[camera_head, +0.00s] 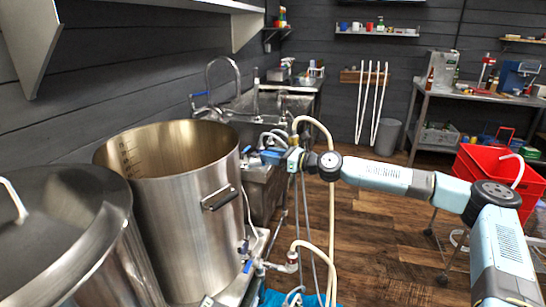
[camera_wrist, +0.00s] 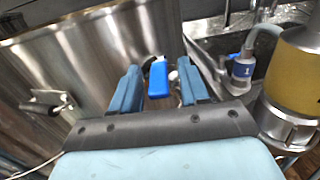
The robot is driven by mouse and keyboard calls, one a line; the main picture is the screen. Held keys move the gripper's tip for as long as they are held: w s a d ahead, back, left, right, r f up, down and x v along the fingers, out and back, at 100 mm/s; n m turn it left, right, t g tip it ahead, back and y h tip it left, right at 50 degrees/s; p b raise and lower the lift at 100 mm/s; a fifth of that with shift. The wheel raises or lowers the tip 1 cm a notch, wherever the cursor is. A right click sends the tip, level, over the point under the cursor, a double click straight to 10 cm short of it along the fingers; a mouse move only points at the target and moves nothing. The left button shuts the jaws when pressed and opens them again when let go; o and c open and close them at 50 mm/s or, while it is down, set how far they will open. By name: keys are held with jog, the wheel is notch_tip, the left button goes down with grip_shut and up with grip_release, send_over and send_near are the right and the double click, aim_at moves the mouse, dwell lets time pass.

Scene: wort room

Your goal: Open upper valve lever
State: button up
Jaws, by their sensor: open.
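A bright blue valve lever (camera_wrist: 158,79) shows in the wrist view between the two blue fingers of my gripper (camera_wrist: 158,69). The fingers are apart, one on each side of the lever, with a visible gap to it on both sides. I cannot tell how far the lever lies beyond the fingertips. In the head view my gripper (camera_head: 263,153) is beside the right side of the open steel kettle (camera_head: 185,225), near its rim height. The lever cannot be told apart there from the blue fingers.
A kettle handle (camera_wrist: 45,105) is left of my gripper in the wrist view. A hose fitting marked 1 (camera_wrist: 243,70) is at the right. Pale hoses (camera_head: 332,235) hang below my arm. A sink (camera_head: 265,105) stands behind, red crates (camera_head: 485,170) at right. Wooden floor is clear mid-room.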

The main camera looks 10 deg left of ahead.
jog(key=s+d, duration=0.2)
jog(key=d, duration=1.1)
jog(key=shift+s+d, duration=0.25)
jog(key=shift+d, duration=0.05)
jog(key=shift+c, duration=0.2)
